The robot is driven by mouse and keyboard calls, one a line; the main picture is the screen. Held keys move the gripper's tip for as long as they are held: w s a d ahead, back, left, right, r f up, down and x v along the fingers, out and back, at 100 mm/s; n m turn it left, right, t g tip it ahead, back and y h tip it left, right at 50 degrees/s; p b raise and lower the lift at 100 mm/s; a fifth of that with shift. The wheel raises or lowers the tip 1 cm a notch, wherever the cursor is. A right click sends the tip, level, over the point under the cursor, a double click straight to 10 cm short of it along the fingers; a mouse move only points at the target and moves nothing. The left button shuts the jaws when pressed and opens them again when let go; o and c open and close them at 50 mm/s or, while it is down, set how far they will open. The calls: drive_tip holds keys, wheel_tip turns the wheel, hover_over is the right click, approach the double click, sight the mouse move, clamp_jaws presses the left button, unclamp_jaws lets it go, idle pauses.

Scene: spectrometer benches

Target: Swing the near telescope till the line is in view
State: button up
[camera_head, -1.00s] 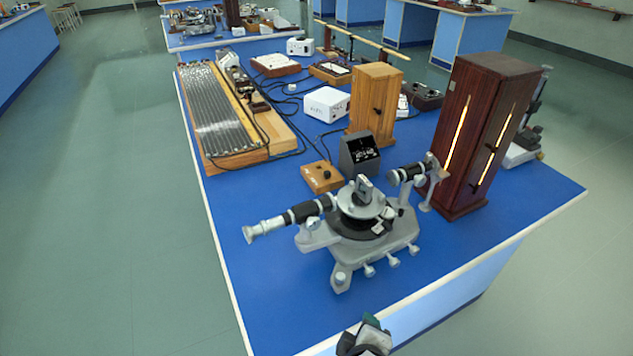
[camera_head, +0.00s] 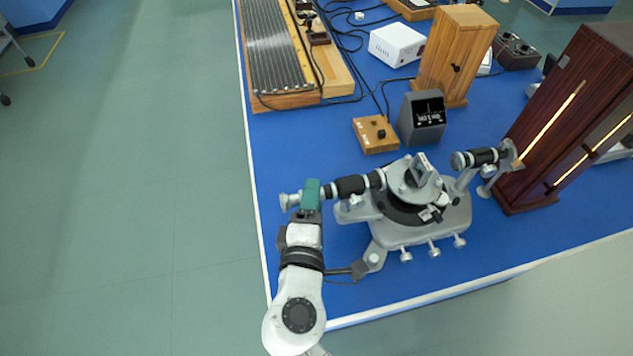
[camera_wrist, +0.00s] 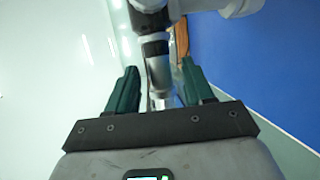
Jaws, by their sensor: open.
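The near spectrometer (camera_head: 405,222) stands on the blue bench top, with a round central table. Its telescope (camera_head: 352,186) points out to the left, with a pale eyepiece end (camera_head: 290,200). My gripper (camera_head: 311,192) is at the telescope's outer part, close to the eyepiece. In the wrist view the telescope tube (camera_wrist: 155,50) lies between the two green fingers of my gripper (camera_wrist: 160,85), with gaps on both sides. The far finger is partly hidden in the head view. The dark grey display box (camera_head: 422,120) shows small light marks, too small to read.
A collimator (camera_head: 480,157) faces a dark red-brown cabinet (camera_head: 565,120) with lit slits at the right. A small wooden control box (camera_head: 375,134) and a wooden cabinet (camera_head: 452,55) stand behind.

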drive_tip(key=shift+w+d+f, duration=0.1)
drive_tip(key=shift+w+f, duration=0.05)
drive_tip(key=shift+w, duration=0.75)
drive_tip(key=shift+w+f, duration=0.15)
drive_tip(key=shift+w, duration=0.75)
drive_tip(key=shift+c, duration=0.3)
clamp_jaws()
